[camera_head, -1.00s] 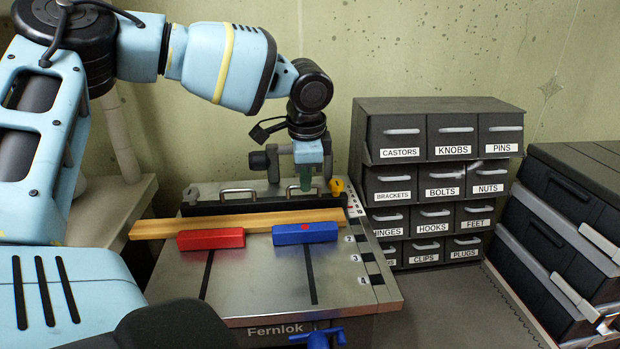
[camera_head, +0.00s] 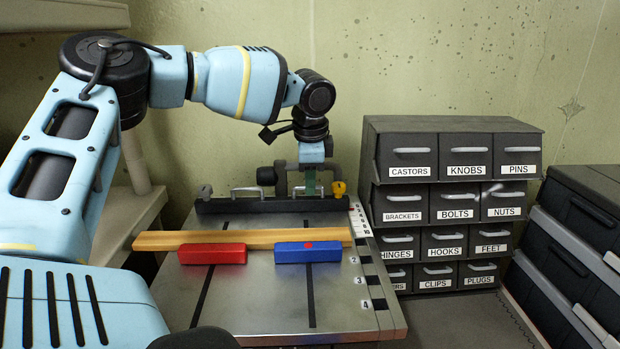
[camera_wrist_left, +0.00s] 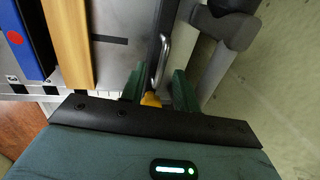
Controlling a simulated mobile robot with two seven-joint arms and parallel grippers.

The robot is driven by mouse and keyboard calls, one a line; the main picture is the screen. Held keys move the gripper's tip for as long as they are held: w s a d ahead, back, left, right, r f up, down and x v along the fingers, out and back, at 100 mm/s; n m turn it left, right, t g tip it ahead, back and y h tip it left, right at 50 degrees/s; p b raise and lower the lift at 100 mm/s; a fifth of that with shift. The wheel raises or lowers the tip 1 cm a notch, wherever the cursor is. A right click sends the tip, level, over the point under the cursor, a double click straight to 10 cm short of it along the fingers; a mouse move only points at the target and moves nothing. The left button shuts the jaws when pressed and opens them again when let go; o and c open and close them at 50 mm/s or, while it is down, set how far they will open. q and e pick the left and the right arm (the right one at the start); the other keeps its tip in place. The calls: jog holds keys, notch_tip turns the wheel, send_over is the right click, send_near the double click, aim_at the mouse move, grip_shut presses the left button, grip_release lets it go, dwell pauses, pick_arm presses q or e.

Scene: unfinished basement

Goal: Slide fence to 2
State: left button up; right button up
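The fence is a long black bar (camera_head: 225,206) with metal handles, lying across the back of the metal table (camera_head: 258,293). A number scale (camera_head: 357,280) runs along the table's right edge, with 2, 3 and 4 readable. The fence stands well behind the 2. My left gripper (camera_head: 311,182) is at the fence's right handle, by a yellow knob (camera_head: 338,188). In the left wrist view its green fingers (camera_wrist_left: 159,88) stand apart on both sides of the handle (camera_wrist_left: 164,45), with a visible gap. My right gripper is not in view.
A wooden board (camera_head: 190,240) lies in front of the fence, with bare table between them. A red block (camera_head: 212,254) and a blue block (camera_head: 308,252) sit against its front. Labelled drawers (camera_head: 455,170) stand close on the right.

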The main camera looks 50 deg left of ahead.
pick_arm(q)
notch_tip(320, 180, up, 8)
jog(key=s+d, duration=0.1)
jog(key=shift+f, duration=0.15)
dwell(0.5)
jog(key=shift+d+f, duration=0.15)
dwell(0.4)
